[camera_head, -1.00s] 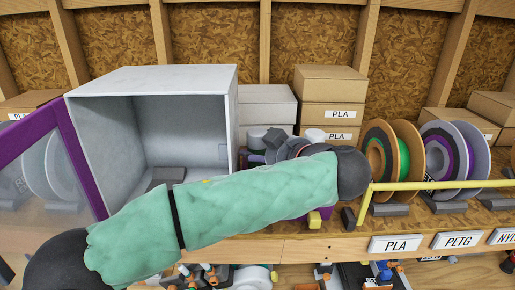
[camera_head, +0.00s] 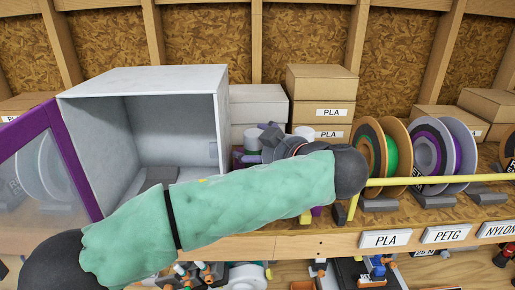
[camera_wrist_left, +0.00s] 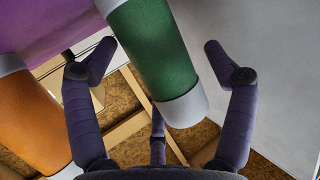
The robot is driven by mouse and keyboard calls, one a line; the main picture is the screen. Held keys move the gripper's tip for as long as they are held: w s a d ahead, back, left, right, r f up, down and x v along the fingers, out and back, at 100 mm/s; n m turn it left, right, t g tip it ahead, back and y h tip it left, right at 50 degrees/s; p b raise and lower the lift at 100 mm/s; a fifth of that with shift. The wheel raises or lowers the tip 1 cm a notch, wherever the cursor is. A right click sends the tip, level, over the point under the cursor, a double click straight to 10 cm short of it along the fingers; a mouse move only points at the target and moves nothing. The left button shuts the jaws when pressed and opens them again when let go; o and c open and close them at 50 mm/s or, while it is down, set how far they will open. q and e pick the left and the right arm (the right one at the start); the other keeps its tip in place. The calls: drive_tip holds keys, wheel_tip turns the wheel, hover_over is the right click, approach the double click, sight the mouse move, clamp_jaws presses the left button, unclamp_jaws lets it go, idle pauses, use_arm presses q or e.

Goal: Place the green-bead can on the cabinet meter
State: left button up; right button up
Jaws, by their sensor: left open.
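The green-bead can (camera_wrist_left: 158,55) shows in the left wrist view as a green cylinder with pale grey ends, slanting between the spread fingers of my left gripper (camera_wrist_left: 152,68). The fingers stand apart on both sides of it, and I see no grip. In the head view my left gripper (camera_head: 256,150) is partly hidden behind its wrist, right of the open grey cabinet (camera_head: 140,80); I cannot make out the green can there. A dark grey flat thing (camera_head: 160,177) on the cabinet floor looks like the meter, partly hidden by my sleeve. My right gripper is not in view.
An orange can (camera_wrist_left: 35,125) is beside the green one. The cabinet's purple-framed door (camera_head: 72,150) stands open at left. PLA boxes (camera_head: 322,85) stand behind the gripper. Spools (camera_head: 440,155) and a yellow bar (camera_head: 430,181) lie to the right. The cabinet's upper inside looks empty.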

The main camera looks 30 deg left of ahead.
use_arm(q)
drive_tip(key=b+v, duration=0.2)
drive_tip(key=v, duration=1)
